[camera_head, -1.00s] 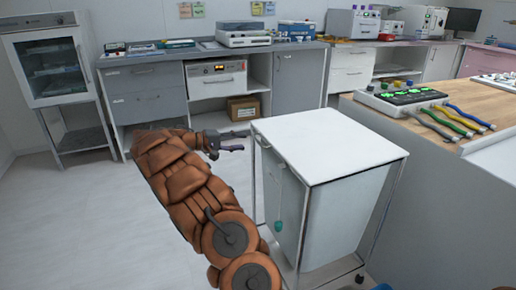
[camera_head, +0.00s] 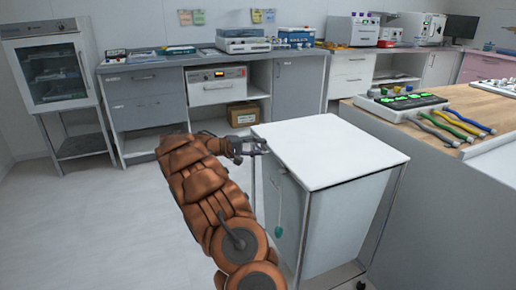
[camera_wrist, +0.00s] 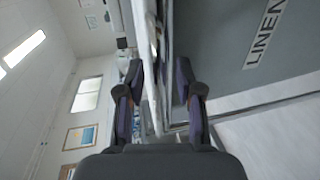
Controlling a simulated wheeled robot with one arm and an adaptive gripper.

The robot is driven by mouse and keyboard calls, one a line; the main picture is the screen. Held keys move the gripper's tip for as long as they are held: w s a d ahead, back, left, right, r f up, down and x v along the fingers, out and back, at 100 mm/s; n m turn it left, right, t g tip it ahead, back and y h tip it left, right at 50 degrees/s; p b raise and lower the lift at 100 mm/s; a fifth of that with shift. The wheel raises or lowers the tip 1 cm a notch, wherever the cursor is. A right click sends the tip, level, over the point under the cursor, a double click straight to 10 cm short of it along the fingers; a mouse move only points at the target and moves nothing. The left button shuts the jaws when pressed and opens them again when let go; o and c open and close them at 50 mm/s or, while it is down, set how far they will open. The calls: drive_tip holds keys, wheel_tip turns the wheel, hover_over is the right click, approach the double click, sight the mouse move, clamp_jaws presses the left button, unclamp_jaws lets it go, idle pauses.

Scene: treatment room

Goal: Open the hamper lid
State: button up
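The hamper (camera_head: 345,225) is a tall box on a wheeled frame with a flat white lid (camera_head: 330,148), which is down. In the wrist view its grey side (camera_wrist: 240,50) carries a LINEN label, and the lid's edge (camera_wrist: 154,80) runs between my fingers. My gripper (camera_head: 258,146) is at the left edge of the lid, near its far corner. In the wrist view my gripper (camera_wrist: 160,72) is open, with one finger on either side of the lid edge. I cannot tell whether either finger touches it.
A counter (camera_head: 452,150) with a device and coloured cables stands close on the hamper's right. Grey cabinets (camera_head: 145,105) line the back wall, with a cardboard box (camera_head: 242,114) on a shelf. The floor (camera_head: 80,220) at the left is clear.

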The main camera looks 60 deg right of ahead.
clamp_jaws()
idle(0.6)
